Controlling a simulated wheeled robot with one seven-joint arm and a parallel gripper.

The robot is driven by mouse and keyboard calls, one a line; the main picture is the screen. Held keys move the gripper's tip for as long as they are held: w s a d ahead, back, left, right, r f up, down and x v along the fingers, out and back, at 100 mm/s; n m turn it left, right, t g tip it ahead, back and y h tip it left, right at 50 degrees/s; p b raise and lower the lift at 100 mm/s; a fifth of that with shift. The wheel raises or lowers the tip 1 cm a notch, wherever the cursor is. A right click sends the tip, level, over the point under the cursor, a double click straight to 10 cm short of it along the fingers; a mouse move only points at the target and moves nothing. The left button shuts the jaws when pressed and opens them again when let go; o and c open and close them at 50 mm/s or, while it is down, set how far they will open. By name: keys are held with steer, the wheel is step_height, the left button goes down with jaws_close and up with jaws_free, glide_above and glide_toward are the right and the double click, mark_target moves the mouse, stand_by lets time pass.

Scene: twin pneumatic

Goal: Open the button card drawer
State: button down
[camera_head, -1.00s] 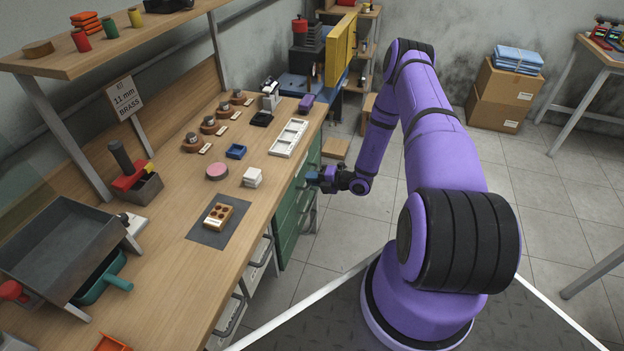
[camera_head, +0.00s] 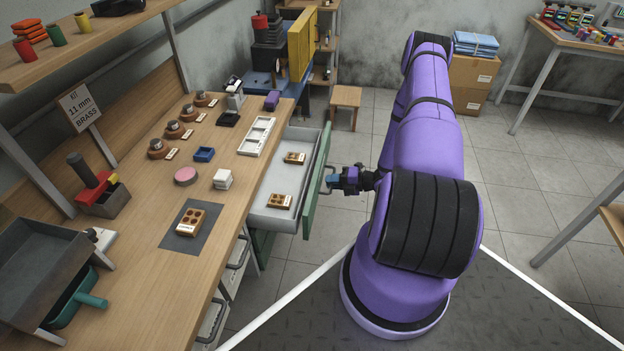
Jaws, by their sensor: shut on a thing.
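The top drawer (camera_head: 272,217) of the green cabinet under the bench is pulled well out, its grey inside in view. Two brown cards (camera_head: 279,201) with small pale labels lie in it, one near and one far. Its front is a green panel (camera_head: 316,190) with a metal bar handle (camera_head: 330,181). My gripper (camera_head: 333,181) is at this handle, shut on it, to the right of the drawer front. The fingertips are small and partly hidden in this view.
The bench top (camera_head: 135,228) holds a dark mat (camera_head: 192,225) with a brown button card, a white tray (camera_head: 257,136) and several small items. A wooden stool (camera_head: 346,96) stands beyond the drawer. Floor (camera_head: 510,190) right of my arm is clear.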

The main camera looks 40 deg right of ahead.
steer(key=f+v, duration=0.1)
steer(key=v, duration=0.5)
steer(key=shift+s, duration=0.2)
steer(key=shift+d+f, duration=0.15)
steer(key=c, duration=1.2)
jaws_free()
steer(key=shift+d, duration=0.1)
steer(key=v, duration=1)
steer(key=shift+s+d, duration=0.1)
steer(key=shift+s, duration=0.2)
